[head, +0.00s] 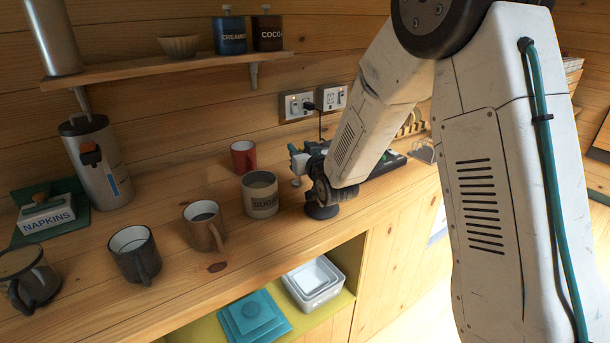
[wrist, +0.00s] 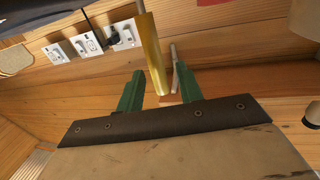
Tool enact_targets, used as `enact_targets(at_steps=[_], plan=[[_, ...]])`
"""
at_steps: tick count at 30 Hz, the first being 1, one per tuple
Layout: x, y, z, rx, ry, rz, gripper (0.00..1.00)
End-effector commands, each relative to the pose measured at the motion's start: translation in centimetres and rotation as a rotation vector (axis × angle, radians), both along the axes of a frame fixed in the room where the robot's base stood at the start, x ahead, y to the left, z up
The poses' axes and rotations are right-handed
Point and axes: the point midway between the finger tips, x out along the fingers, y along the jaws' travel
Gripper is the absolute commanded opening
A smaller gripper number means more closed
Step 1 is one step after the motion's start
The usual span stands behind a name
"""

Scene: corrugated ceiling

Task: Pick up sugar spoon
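My gripper (head: 298,162) is low over the counter, just right of the sugar jar (head: 261,196), a beige-grey pot marked SUGAR. In the wrist view its two green fingers (wrist: 159,67) stand apart. A long gold-yellow bar (wrist: 153,55) shows between them, with a thin grey rod (wrist: 174,68) close to the right finger. I cannot tell whether either is the sugar spoon, or whether anything touches the fingers. No spoon can be made out clearly in the head view; my wrist hides part of the counter there.
A red mug (head: 244,157) stands behind the sugar jar. A brown mug (head: 204,226) and a dark mug (head: 135,254) stand to the left. Wall sockets (head: 316,102) with a plugged cord are behind my gripper. The counter's front edge drops to an open shelf with white tubs (head: 314,281).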

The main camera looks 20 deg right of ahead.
Motion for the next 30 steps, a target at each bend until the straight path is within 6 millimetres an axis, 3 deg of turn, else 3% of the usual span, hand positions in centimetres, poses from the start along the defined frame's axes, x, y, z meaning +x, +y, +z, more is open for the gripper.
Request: enact_targets(at_steps=[3, 7, 19, 30], plan=[[0.0, 0.0, 0.0, 0.000, 0.000, 0.001, 0.36], [0.0, 0.0, 0.0, 0.000, 0.000, 0.000, 0.00], [0.0, 0.1, 0.7, 0.000, -0.002, 0.001, 0.00], [-0.1, 0.1, 7.7, 0.002, -0.005, 0.001, 0.00]])
